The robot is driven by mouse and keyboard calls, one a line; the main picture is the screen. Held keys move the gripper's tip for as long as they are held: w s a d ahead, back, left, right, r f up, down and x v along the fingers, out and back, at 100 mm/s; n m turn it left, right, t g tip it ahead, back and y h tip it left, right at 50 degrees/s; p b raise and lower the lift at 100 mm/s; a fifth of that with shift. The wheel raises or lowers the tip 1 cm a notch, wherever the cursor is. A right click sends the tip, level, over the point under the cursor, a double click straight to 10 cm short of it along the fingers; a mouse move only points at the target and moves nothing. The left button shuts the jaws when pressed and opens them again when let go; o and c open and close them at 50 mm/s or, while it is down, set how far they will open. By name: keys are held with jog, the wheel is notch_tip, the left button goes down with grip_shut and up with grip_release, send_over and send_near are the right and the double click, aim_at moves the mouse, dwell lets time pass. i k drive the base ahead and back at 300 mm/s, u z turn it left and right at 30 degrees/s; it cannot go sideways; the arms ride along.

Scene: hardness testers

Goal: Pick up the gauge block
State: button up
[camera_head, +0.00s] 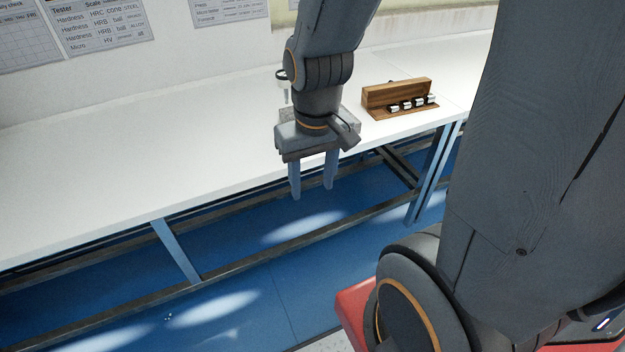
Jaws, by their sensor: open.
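My gripper (313,189) hangs pointing down at the front edge of the white bench, with its two fingers apart and nothing between them. The fingertips show against the blue floor beyond the bench edge. I cannot tell for sure which thing is the gauge block. A pale grey block-like thing (348,114) shows partly behind my gripper, mostly hidden by it.
The white bench (130,165) is bare across its left part. A small dark-topped item (283,76) stands behind my gripper, partly hidden. Blue bench legs and rails (178,252) stand below over the blue floor. Posters (95,25) hang on the wall behind.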

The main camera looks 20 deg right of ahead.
aim_at(392, 108)
jog(key=z, duration=1.7)
jog(key=i, duration=1.55)
jog(key=u, duration=0.65)
